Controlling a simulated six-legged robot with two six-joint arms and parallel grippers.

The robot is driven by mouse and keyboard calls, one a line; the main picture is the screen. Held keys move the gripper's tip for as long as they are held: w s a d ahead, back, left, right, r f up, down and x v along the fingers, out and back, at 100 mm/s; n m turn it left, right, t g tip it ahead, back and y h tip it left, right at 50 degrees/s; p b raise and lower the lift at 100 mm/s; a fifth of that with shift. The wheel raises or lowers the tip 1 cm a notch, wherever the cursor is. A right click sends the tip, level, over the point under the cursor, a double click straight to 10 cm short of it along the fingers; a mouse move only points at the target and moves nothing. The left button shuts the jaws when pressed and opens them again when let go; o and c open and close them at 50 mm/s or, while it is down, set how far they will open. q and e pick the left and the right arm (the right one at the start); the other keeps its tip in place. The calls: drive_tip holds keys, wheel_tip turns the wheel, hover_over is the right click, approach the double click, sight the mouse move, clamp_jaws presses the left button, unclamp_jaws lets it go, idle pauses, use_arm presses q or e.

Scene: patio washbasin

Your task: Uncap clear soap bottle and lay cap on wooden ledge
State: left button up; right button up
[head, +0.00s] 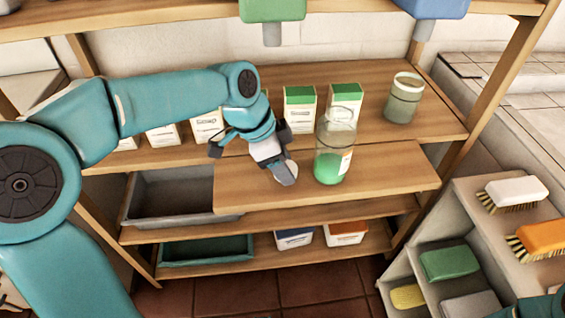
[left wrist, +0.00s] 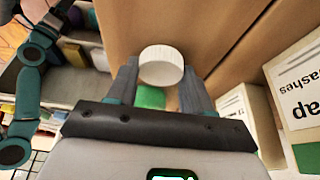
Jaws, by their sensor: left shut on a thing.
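The clear soap bottle (head: 334,165) stands upright on the wooden ledge (head: 395,172), with green liquid in its lower part. No cap shows on its top in the head view. My left gripper (head: 283,172) is to the left of the bottle, low over the ledge and apart from the bottle. In the left wrist view a white ribbed cap (left wrist: 161,66) sits between the fingertips of my left gripper (left wrist: 158,85), which is shut on it. The fingers mostly hide the cap in the head view. My right gripper is not in view.
Several green-topped cartons (head: 299,110) and a glass jar (head: 404,98) stand on the shelf behind. A grey basin (head: 170,197) is at lower left. A rack with brushes (head: 515,193) is at right. The ledge's right end is bare.

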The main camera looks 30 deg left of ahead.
use_arm(q)
drive_tip(key=shift+f, duration=0.15)
drive_tip(key=o, duration=1.1)
drive_tip(key=shift+a+r, duration=0.1)
drive_tip(key=shift+r, duration=0.35)
drive_tip(key=p+v, duration=0.3)
drive_tip(key=v, duration=0.8)
drive_tip(key=shift+r, duration=0.2)
drive_tip(key=shift+s, duration=0.15)
